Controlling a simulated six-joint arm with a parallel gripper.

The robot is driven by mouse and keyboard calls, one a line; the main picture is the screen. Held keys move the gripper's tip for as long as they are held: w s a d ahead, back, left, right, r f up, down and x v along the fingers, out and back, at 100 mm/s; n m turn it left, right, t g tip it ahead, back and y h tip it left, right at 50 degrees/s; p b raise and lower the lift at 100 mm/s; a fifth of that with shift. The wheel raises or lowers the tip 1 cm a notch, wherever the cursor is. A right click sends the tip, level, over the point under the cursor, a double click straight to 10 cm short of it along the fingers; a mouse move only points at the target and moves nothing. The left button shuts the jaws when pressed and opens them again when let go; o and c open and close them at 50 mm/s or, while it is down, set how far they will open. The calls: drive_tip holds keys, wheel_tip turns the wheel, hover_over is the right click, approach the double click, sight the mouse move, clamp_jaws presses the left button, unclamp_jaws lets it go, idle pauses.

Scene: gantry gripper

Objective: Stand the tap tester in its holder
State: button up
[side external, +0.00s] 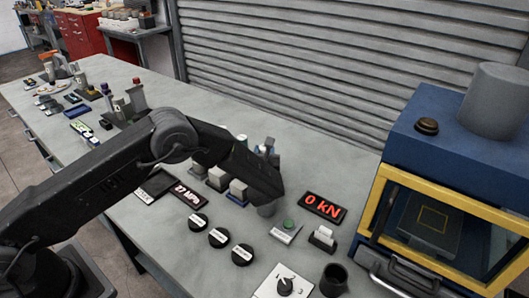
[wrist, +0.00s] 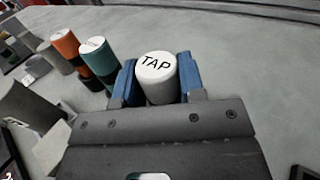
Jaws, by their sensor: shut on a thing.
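The tap tester (wrist: 156,68) is a pale cylinder with TAP in black on its top end. In the wrist view, my gripper (wrist: 157,80) has its two blue fingers on either side of it, shut on it. Its lower part is hidden by the gripper body, so I cannot tell whether it touches anything below. In the side view my arm hides most of the gripper and the tester. A dark round cup (side external: 334,280) stands at the front of the bench; I cannot tell if it is the holder.
The yellow-framed press (side external: 440,190) stands at the right. Round black labelled discs (side external: 218,237), a 0 kN display (side external: 323,207) and a knob panel (side external: 285,284) lie on the bench.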

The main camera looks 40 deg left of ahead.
drive_tip(key=o, duration=0.9)
drive_tip(key=shift+r, duration=0.1)
wheel_tip(320, 180, up, 7)
drive_tip(key=s+d, duration=0.1)
drive_tip(key=s, duration=0.2)
drive_tip(key=s+a+r+n+g, duration=0.5)
drive_tip(key=s+n, duration=0.2)
drive_tip(key=s, duration=0.1)
drive_tip(key=s+a+r+n+g, duration=0.4)
drive_tip(key=s+r+n, duration=0.2)
drive_tip(key=s+n, duration=0.15)
drive_tip(key=s+d+r+n+h, duration=0.1)
drive_tip(key=s+d+n+h, duration=0.1)
drive_tip(key=s+n, duration=0.3)
drive_tip(key=s+d+r+n+h, duration=0.2)
drive_tip(key=s+d+n+h, duration=0.1)
drive_tip(key=s, duration=0.6)
drive_tip(key=s+d+r+n+h, duration=0.1)
drive_tip(key=s+d+n+h, duration=0.2)
drive_tip(key=s+n+h, duration=0.2)
drive_tip(key=shift+s+r+n, duration=0.15)
drive_tip(key=shift+s+n, duration=0.7)
drive_tip(key=shift+s, duration=0.75)
